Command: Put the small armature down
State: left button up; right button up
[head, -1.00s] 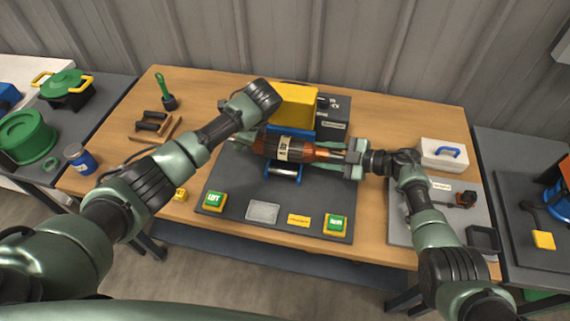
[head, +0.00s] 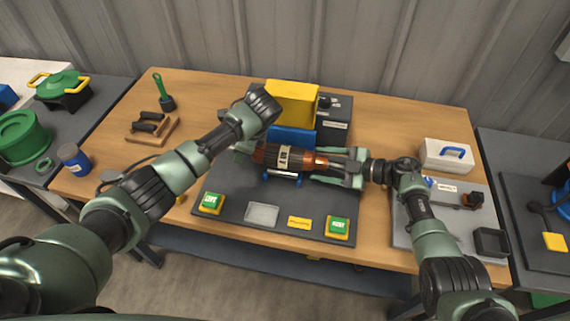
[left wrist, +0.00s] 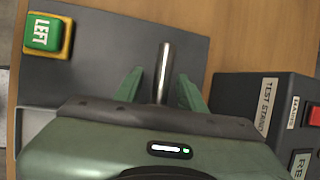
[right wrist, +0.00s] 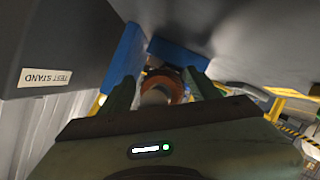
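The armature (head: 284,157), dark with copper ends and a white number label, lies level across the blue stand (head: 291,138) on the grey mat. It seems to sit in the stand, but the contact is hidden beneath it. My left gripper (head: 243,147) is at its left end, partly hidden by my arm. In the left wrist view, the open fingers (left wrist: 160,88) stand either side of the steel shaft (left wrist: 164,70), with gaps. My right gripper (head: 340,167) is around the right end. In the right wrist view its fingers (right wrist: 160,95) are apart, with the shaft (right wrist: 155,97) between them.
A yellow box (head: 293,103) and a dark test stand unit (head: 335,112) stand just behind. Green LEFT (head: 211,202) and RIGHT (head: 338,227) buttons are at the mat's front. A wooden rack (head: 152,131) is at left and a white case (head: 446,154) at right.

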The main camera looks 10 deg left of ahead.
pick_arm(q)
jog(key=v, duration=1.1)
jog(key=shift+d+r, duration=0.15)
jog(key=shift+r, duration=0.25)
pick_arm(e)
jog(key=shift+d, duration=0.15)
pick_arm(q)
jog(key=shift+s, duration=0.1)
pick_arm(e)
jog(key=v, duration=1.1)
jog(key=shift+d, duration=0.3)
pick_arm(q)
jog(key=shift+d, duration=0.1)
pick_arm(e)
jog(key=shift+s+r, duration=0.1)
